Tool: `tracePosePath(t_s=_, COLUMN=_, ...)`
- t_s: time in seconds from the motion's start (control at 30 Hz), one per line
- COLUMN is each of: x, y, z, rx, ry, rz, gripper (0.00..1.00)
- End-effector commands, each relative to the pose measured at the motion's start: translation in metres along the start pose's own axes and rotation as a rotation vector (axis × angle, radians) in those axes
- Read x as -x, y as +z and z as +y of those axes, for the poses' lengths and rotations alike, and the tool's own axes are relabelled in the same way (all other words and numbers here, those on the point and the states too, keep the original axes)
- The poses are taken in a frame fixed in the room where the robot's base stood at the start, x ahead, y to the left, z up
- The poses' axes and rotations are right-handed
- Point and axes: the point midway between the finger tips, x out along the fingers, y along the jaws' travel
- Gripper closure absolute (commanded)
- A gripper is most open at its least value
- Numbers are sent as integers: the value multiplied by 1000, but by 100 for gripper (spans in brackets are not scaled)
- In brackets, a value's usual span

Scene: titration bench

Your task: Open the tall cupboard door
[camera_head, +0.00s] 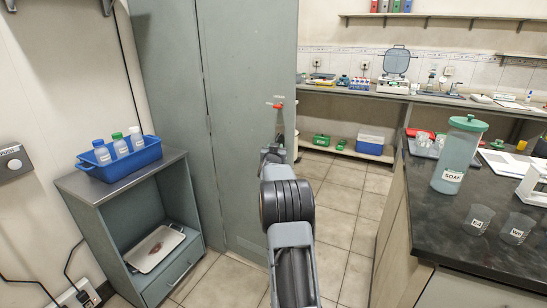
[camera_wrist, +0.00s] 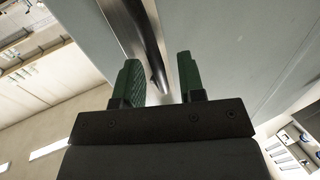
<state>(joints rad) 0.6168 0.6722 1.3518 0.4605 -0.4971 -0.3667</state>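The tall cupboard (camera_head: 170,60) is grey-green and stands left of centre in the head view. Its door (camera_head: 240,100) looks shut and has a small red fitting (camera_head: 278,105) near the right edge. In the wrist view a long metal bar handle (camera_wrist: 135,30) runs along the door face (camera_wrist: 215,40). My gripper (camera_wrist: 157,72) is open, with green fingers on either side of the handle's lower end. I cannot tell whether either finger touches it. In the head view my arm partly hides my gripper (camera_head: 279,138) and the handle.
A low cabinet (camera_head: 75,183) on the left bears a blue tray (camera_head: 125,165) of bottles. A dark-topped bench (camera_head: 430,225) on the right carries a large jar (camera_head: 455,160) and beakers. Tiled floor (camera_head: 345,200) is free between the cupboard and this bench.

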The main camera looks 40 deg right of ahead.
Motion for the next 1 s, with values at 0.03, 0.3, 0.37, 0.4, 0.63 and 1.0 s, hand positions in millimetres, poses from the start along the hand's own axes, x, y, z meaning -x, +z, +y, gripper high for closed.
tracePosePath(t_s=0.03, x=5, y=0, z=0, rx=0, ry=-1, rz=1, gripper=64)
tracePosePath(t_s=0.3, x=51, y=-1, z=-1, rx=1, ry=-2, rz=1, gripper=64)
tracePosePath(t_s=0.37, x=63, y=-1, z=-1, rx=0, ry=-2, rz=1, gripper=64)
tracePosePath(t_s=0.4, x=70, y=-1, z=-1, rx=0, ry=-3, rz=1, gripper=64)
tracePosePath(t_s=0.63, x=107, y=-1, z=-1, rx=-1, ry=-2, rz=1, gripper=64)
tracePosePath(t_s=1.0, x=131, y=0, z=-1, rx=-1, ry=-2, rz=1, gripper=64)
